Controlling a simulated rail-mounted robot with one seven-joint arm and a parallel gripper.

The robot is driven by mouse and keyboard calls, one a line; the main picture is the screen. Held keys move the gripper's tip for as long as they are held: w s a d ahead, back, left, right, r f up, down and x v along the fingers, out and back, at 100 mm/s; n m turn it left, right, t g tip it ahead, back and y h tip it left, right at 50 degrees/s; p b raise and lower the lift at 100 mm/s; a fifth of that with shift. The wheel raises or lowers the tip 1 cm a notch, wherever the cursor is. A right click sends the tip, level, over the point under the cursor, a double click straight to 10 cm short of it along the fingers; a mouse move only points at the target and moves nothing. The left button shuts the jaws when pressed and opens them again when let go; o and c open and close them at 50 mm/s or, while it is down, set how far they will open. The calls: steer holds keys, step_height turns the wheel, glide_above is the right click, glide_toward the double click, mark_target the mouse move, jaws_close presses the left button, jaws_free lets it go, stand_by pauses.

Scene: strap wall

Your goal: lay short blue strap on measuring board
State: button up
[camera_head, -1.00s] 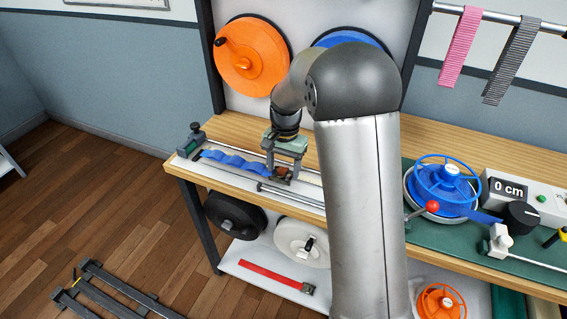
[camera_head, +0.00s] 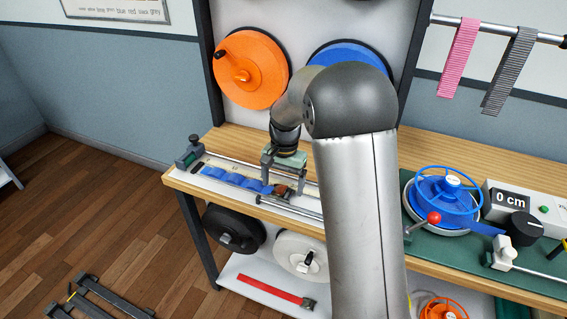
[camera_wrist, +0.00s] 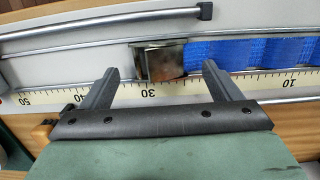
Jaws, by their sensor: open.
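The short blue strap (camera_head: 236,180) lies along the measuring board (camera_head: 212,187), toward its left part. In the wrist view the blue webbing (camera_wrist: 245,52) runs beside the numbered scale, between the metal rods, with its metal buckle (camera_wrist: 160,60) near the 30 mark. My gripper (camera_head: 283,182) is open above the buckle end of the strap. In the wrist view the fingers of my gripper (camera_wrist: 160,78) stand apart on either side of the buckle, and nothing is held. The far end of the strap is outside the wrist view.
A blue reel (camera_head: 442,198) and a display reading 0 cm (camera_head: 510,197) stand on the bench to the right. Orange (camera_head: 250,70) and blue (camera_head: 350,55) spools hang behind. Pink (camera_head: 462,55) and grey (camera_head: 510,70) straps hang at right. A red strap (camera_head: 270,290) lies on the lower shelf.

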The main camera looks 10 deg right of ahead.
step_height(320, 180, up, 17)
steer(key=w+d, duration=0.1)
steer(key=shift+w, duration=0.15)
steer(key=shift+f, duration=0.1)
